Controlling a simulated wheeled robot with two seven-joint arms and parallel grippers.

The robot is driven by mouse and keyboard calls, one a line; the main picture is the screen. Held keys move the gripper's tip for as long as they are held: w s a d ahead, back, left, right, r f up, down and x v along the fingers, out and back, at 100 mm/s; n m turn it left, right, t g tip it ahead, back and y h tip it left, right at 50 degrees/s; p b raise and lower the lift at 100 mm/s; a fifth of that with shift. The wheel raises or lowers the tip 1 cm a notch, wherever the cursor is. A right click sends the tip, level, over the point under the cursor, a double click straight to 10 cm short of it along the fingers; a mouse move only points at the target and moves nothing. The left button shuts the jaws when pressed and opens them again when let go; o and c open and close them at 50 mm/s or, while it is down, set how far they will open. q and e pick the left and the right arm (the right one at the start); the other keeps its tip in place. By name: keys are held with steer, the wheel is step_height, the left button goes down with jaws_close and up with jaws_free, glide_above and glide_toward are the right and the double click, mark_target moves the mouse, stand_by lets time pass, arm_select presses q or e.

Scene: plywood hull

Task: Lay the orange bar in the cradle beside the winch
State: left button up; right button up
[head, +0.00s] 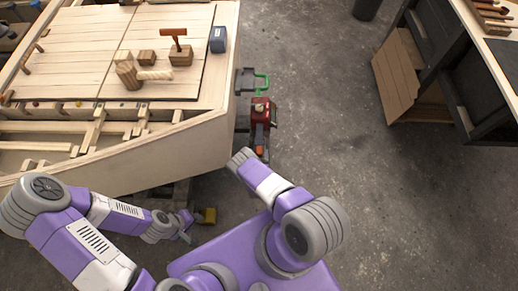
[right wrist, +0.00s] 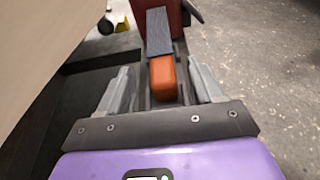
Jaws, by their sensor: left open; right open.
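An orange bar (right wrist: 163,80) shows its near end in the right wrist view, with a dark grey strip (right wrist: 158,32) running on from it. The bar also shows small in the head view (head: 260,151), just below the red winch (head: 260,112). My right gripper (right wrist: 163,88) is open, its fingers on either side of the bar's end with gaps visible. A dark grey bracket (head: 245,80), possibly the cradle, sits above the winch beside a green frame (head: 263,80). My left gripper (head: 187,238) is open and empty, low beside the hull.
A workbench (head: 480,80) stands right; the floor between is clear.

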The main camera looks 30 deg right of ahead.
steer(key=v, duration=0.8)
steer(key=shift+s+p, duration=0.15)
steer(key=shift+p, duration=0.15)
steer(key=shift+a, duration=0.1)
steer(key=s+d+r+m+g+h+p, duration=0.1)
steer(key=s+d+r+m+g+h, duration=0.2)
steer(key=s+d+m+g+h, duration=0.25)
steer(key=s+d+r+m+g+y+p, duration=0.1)
steer(key=s+r+m+g, duration=0.15)
steer(key=s+g, duration=0.3)
steer(key=s+d+r+m+g+y, duration=0.1)
steer(key=s+m+g+y, duration=0.15)
steer(key=s+g, duration=0.3)
steer(key=s+a+r+m+g+y+p, duration=0.2)
steer(key=s+a+r+m+g+y, duration=0.2)
steer(key=s+a+r+m+y, duration=0.3)
steer(key=w+a+r+m+t+y+p, duration=0.1)
steer(key=w+a+r+m+t+y, duration=0.2)
steer(key=w+a+r+m+t, duration=0.1)
steer(key=w+a+r+m+t+y+p, duration=0.2)
steer(key=w+a+r+m+t+y, duration=0.1)
steer(key=w+a+r+m, duration=0.4)
steer(key=shift+a+r+m+t+y, duration=0.45)
steer(key=shift+a+m+t, duration=0.3)
steer(key=shift+a+m, duration=1.15)
